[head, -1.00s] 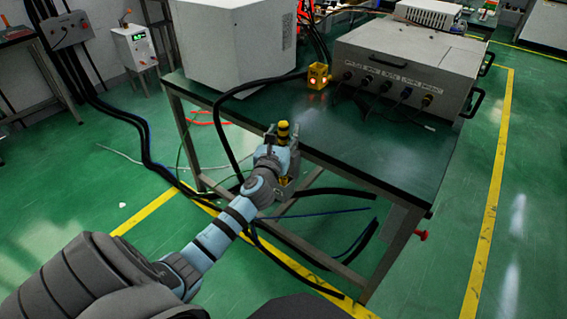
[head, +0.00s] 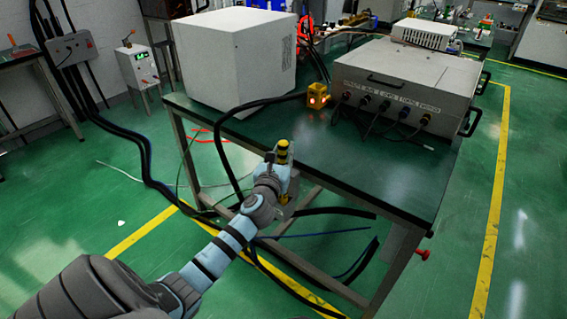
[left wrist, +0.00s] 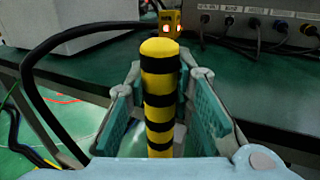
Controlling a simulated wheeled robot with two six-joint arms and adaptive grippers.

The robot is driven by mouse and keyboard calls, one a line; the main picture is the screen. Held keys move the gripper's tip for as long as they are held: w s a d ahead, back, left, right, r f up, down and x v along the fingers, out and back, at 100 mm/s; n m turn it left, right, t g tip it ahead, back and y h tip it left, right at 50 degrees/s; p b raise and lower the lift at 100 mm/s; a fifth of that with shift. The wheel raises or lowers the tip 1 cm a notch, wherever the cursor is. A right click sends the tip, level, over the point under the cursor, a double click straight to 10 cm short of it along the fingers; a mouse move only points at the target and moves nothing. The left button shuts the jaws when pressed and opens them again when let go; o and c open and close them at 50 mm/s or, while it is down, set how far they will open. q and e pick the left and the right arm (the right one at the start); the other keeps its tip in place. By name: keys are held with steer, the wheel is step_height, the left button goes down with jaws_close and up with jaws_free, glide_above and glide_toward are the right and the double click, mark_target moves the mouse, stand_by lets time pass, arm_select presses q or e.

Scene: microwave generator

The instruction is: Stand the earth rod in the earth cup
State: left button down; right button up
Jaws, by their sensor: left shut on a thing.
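The earth rod, a round-topped bar with yellow and black bands, stands roughly upright in my left gripper (head: 281,165). In the head view the rod's top (head: 283,146) shows above the fingers, in front of the table's near edge. In the left wrist view the rod (left wrist: 159,88) rises between the two teal finger pads (left wrist: 164,112), which are shut on it lower down. I cannot make out the earth cup for certain in either view. My right gripper is not in view.
A dark green table (head: 375,180) carries a white cabinet (head: 232,58), a small yellow box with a lit red lamp (head: 318,97) and a grey instrument case (head: 405,85). A black cable (head: 222,135) loops over the table's edge. Cables hang below. The table's front right is clear.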

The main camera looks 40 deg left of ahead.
arm_select(q)
step_height(320, 180, up, 11)
steer(key=p, duration=0.6)
steer(key=shift+f+p, duration=0.2)
steer(key=shift+p, duration=0.15)
step_height(320, 180, up, 3)
steer(key=p, duration=0.4)
steer(key=shift+r, duration=0.2)
